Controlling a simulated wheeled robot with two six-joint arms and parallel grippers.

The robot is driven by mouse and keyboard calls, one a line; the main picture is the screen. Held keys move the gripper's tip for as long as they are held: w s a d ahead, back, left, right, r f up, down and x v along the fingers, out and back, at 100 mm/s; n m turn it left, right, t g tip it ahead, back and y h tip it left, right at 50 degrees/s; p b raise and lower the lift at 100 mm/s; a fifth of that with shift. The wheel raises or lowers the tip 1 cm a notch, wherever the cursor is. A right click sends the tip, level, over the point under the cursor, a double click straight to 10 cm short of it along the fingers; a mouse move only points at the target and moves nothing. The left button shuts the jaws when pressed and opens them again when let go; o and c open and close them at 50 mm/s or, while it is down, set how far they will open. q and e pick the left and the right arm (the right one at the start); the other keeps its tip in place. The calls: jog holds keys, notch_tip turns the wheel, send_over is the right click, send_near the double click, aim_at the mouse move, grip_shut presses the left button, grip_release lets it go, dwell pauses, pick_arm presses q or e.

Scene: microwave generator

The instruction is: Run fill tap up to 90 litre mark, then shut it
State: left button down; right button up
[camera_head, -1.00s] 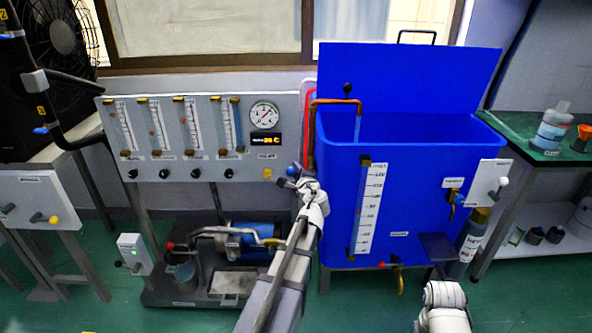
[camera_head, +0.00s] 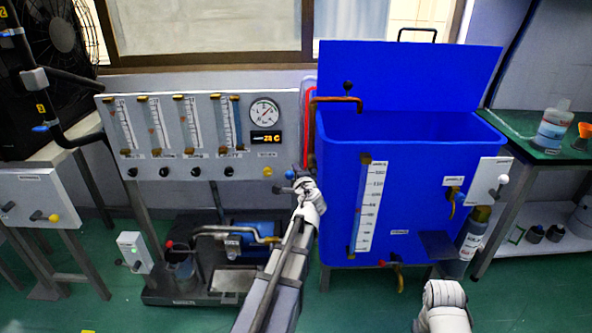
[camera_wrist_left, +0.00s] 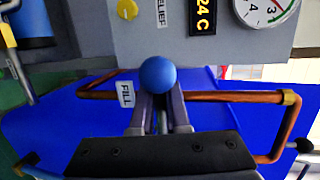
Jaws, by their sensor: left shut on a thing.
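The fill tap's blue ball knob (camera_head: 290,174) is left of the blue tank (camera_head: 415,160). My left gripper (camera_head: 299,185) is shut on it; in the left wrist view the ball (camera_wrist_left: 158,75) sits at the fingertips (camera_wrist_left: 160,100), beside the FILL tag (camera_wrist_left: 126,93). The copper spout (camera_head: 336,100) reaches over the tank's rim, and no water stream shows below it. The sight gauge with its scale (camera_head: 372,205) is on the tank front; its level is too small to read surely. Of my right arm only a white link shows; its gripper is out of view.
A flowmeter panel (camera_head: 200,140) with a round dial stands left of the tank. A pump skid (camera_head: 180,297) is on the floor below. A drain valve (camera_head: 398,268) sticks out under the tank. A bench with bottles (camera_head: 553,125) is at the right.

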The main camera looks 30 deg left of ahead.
pick_arm(q)
jog(key=c, duration=0.9)
grip_release()
jog(key=shift+s, duration=0.1)
jog(key=p+v, duration=0.1)
jog(key=v, duration=0.6)
jog(key=shift+s+d, duration=0.2)
jog(key=shift+d, duration=0.05)
